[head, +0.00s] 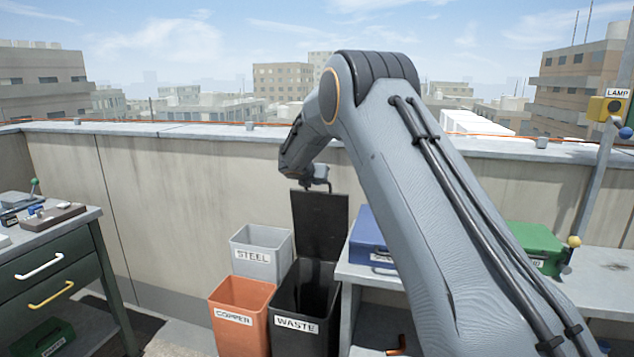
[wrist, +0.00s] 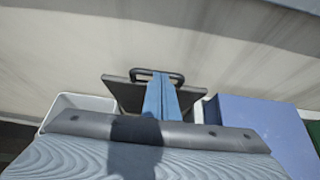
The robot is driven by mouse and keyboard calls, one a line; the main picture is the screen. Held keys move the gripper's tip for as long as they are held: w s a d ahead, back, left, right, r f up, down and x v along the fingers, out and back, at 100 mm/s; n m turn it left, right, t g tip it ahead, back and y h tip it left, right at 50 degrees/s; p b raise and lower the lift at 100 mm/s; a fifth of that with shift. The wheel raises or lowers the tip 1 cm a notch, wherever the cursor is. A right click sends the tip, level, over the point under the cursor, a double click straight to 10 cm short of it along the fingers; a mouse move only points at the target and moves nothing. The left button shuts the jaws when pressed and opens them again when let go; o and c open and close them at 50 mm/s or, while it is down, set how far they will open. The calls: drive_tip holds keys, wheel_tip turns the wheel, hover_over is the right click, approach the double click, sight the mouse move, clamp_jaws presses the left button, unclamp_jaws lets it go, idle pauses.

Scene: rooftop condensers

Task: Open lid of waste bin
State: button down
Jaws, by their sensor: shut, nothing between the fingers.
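The black waste bin (head: 303,336) with a white WASTE label stands on the floor by the parapet wall. Its lid (head: 320,225) stands raised, upright at the back of the bin, and the dark inside shows. In the wrist view the lid (wrist: 122,92) is seen from above, with a dark bar handle (wrist: 172,74) at its edge. My gripper (head: 318,186) is at the top edge of the lid. In the wrist view its blue fingers (wrist: 161,98) are together, beside the handle; whether they touch it I cannot tell.
A grey STEEL bin (head: 261,270) and an orange COPPER bin (head: 238,291) stand left of the waste bin. A bench with a blue box (head: 368,240) and a green box (head: 535,243) is at right. A drawer cabinet (head: 50,268) stands at left.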

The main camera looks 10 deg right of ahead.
drive_tip(key=s+a+r+b, duration=0.2)
drive_tip(key=s+r, duration=0.2)
drive_tip(key=r, duration=0.4)
drive_tip(key=s+d+f+m+g+y, duration=0.1)
drive_tip(key=s+d+f+m+g, duration=0.1)
drive_tip(key=s+f+m, duration=0.45)
drive_tip(key=s+d+f+m+g, duration=0.1)
drive_tip(key=s+m+g, duration=0.15)
drive_tip(key=s, duration=0.65)
drive_tip(key=s+d+f+m+g+y, duration=0.1)
drive_tip(key=s+d+f+m, duration=0.1)
drive_tip(key=s+f+m, duration=0.45)
drive_tip(key=s+a+f+m+g+y, duration=0.1)
drive_tip(key=s+m, duration=0.6)
drive_tip(key=s, duration=1)
drive_tip(key=s+a+f+m+g+y, duration=0.2)
drive_tip(key=s+m, duration=0.6)
drive_tip(key=s, duration=0.9)
wheel_tip(320, 180, down, 3)
drive_tip(key=shift+s+f+g+p, duration=0.1)
drive_tip(key=shift+s+g+p, duration=0.2)
drive_tip(key=shift+g, duration=0.75)
